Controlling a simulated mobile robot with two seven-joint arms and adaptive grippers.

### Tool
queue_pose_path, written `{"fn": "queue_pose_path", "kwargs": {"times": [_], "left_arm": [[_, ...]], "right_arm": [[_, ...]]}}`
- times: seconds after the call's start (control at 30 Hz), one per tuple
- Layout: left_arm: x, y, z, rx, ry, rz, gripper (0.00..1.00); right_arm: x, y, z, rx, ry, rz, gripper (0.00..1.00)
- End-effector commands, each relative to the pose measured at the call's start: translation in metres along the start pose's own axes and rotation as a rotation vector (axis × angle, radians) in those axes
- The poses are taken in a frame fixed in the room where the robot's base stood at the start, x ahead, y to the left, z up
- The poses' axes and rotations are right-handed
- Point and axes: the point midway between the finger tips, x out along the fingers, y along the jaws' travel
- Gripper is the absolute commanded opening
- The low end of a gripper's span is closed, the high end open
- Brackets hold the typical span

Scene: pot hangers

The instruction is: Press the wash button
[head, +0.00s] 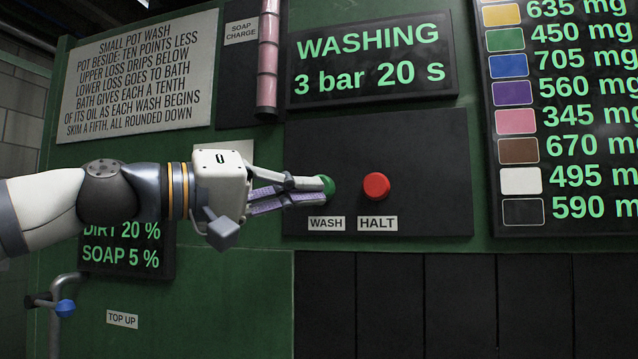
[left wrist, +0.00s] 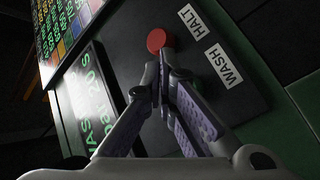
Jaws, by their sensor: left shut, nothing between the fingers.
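The green wash button (head: 328,186) is on a black panel (head: 420,150), above a white WASH label (head: 326,223). My left gripper (head: 318,188) is shut and empty, its fingertips at the green button and overlapping it in the head view. I cannot tell whether they press it in. The red button (head: 376,187) above the HALT label (head: 377,223) is just right of the fingertips. The display (head: 372,62) reads WASHING, 3 bar 20 s. My right gripper is not in view.
A board of coloured swatches with mg values (head: 565,110) is at the right. A pink segmented tube (head: 268,60) stands above my gripper. A text sign (head: 140,75) is at upper left. A pipe with a blue knob (head: 65,308) is at lower left, near a TOP UP label (head: 122,319).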

Motion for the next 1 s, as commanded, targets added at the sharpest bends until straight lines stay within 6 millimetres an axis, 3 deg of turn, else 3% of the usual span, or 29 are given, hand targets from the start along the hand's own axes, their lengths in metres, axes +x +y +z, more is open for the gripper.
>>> {"fn": "queue_pose_path", "kwargs": {"times": [0.3, 1.0], "left_arm": [[-0.017, 0.013, 0.011, 0.000, 0.001, 0.000, 0.00], [-0.016, 0.011, 0.012, -0.001, 0.000, -0.001, 0.00]], "right_arm": [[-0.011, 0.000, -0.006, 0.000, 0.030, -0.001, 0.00], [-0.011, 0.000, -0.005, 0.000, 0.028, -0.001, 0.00]]}}
